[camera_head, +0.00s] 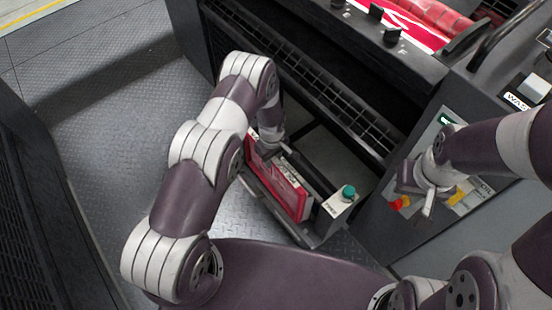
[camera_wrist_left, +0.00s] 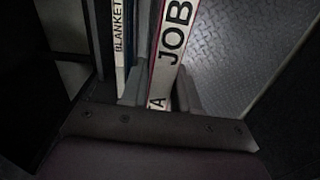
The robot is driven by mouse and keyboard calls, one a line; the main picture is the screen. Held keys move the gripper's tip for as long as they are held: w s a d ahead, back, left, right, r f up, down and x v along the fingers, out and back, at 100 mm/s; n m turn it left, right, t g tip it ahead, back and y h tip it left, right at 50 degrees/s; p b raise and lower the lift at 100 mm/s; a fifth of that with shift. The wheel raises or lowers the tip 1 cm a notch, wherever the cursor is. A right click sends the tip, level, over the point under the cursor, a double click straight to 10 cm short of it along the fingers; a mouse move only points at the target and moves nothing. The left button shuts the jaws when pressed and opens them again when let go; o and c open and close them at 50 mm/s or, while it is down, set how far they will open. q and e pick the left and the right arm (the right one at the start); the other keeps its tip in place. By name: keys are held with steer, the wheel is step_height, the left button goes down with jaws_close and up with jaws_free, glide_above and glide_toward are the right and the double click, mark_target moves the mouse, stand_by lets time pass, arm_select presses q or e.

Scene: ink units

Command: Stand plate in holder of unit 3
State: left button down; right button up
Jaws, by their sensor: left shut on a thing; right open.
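A red plate (camera_head: 285,185) stands on edge, slightly tilted, at the low grey holder (camera_head: 258,203) by the machine's foot. My left gripper (camera_head: 270,148) is shut on its top edge. In the left wrist view the plate's white edge strip reading "JOB" and "A" (camera_wrist_left: 172,50) runs between the fingers (camera_wrist_left: 158,100). I cannot tell whether the plate's lower edge rests in the holder. A strip reading "BLANKET" (camera_wrist_left: 121,45) runs beside it on the left. My right gripper (camera_head: 425,200) is open and empty in front of the machine's side panel.
A box with a green button (camera_head: 348,192) sits at the holder's right end. Red and yellow controls (camera_head: 400,203) are close to my right gripper. The dark machine (camera_head: 330,95) with its grating rises behind the holder. Metal floor (camera_head: 110,130) is clear on the left.

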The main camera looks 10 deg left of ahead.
arm_select(q)
steer(key=shift+w+d+f, duration=0.15)
steer(key=shift+w+f, duration=0.35)
steer(key=shift+f, duration=0.15)
step_height(320, 180, down, 8)
steer(key=b, duration=0.7)
arm_select(e)
step_height(320, 180, down, 8)
steer(key=shift+w, duration=0.25)
arm_select(q)
steer(key=shift+f+b, duration=0.35)
steer(key=shift+b, duration=0.1)
arm_select(e)
steer(key=shift+f, duration=0.3)
arm_select(q)
steer(key=shift+s, duration=0.1)
steer(key=c, duration=0.8)
jaws_free()
steer(key=shift+o, duration=0.2)
